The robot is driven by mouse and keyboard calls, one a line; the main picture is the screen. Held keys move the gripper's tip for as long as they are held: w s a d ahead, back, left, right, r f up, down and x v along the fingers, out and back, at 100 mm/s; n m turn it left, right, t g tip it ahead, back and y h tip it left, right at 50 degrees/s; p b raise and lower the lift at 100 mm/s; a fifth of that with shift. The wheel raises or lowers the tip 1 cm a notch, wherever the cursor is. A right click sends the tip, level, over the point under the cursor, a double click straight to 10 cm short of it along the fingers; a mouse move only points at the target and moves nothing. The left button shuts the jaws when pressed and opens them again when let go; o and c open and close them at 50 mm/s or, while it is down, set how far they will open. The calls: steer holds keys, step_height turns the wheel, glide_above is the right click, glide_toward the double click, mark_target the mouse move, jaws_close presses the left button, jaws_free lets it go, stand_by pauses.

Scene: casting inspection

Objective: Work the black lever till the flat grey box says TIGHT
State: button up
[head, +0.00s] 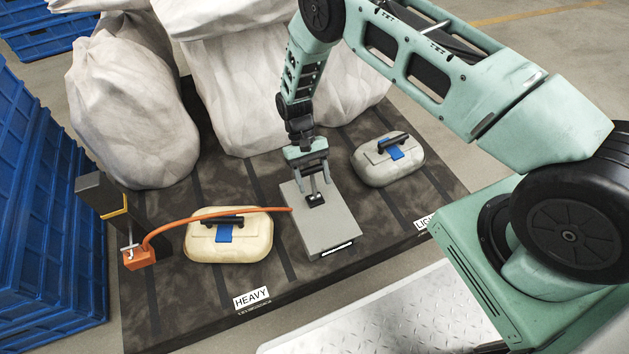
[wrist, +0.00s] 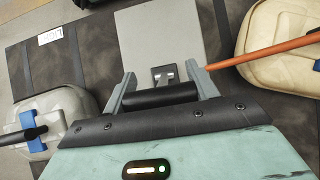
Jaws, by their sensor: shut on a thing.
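The flat grey box (head: 333,229) lies on the dark slatted platform, and its top also shows in the wrist view (wrist: 160,35). A small white display strip (head: 337,249) is on its front; its words are too small to read. The black lever (wrist: 160,95) is a crosswise bar above a small dark bracket on the box top. My gripper (head: 316,187) reaches down over the box and is shut on the lever, with one finger at each end of the bar in the wrist view (wrist: 162,82). The lever is mostly hidden in the head view.
An orange hose (head: 200,213) runs from an orange block (head: 138,258) to the box, over a cream case (head: 255,250) beside a HEAVY label (head: 251,298). A pale case (head: 371,172) stands right. White sacks (head: 130,110) stand behind; blue crates (head: 45,220) line the left.

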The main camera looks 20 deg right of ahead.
steer(key=shift+w+f, duration=0.25)
steer(key=shift+w, duration=1)
steer(key=shift+w+r, duration=0.1)
steer(key=shift+w, duration=0.05)
stand_by(0.6)
steer(key=o, duration=1.4)
steer(key=shift+s, duration=0.2)
steer(key=p+v, duration=0.3)
steer(key=v, duration=1.4)
steer(key=shift+r, duration=0.15)
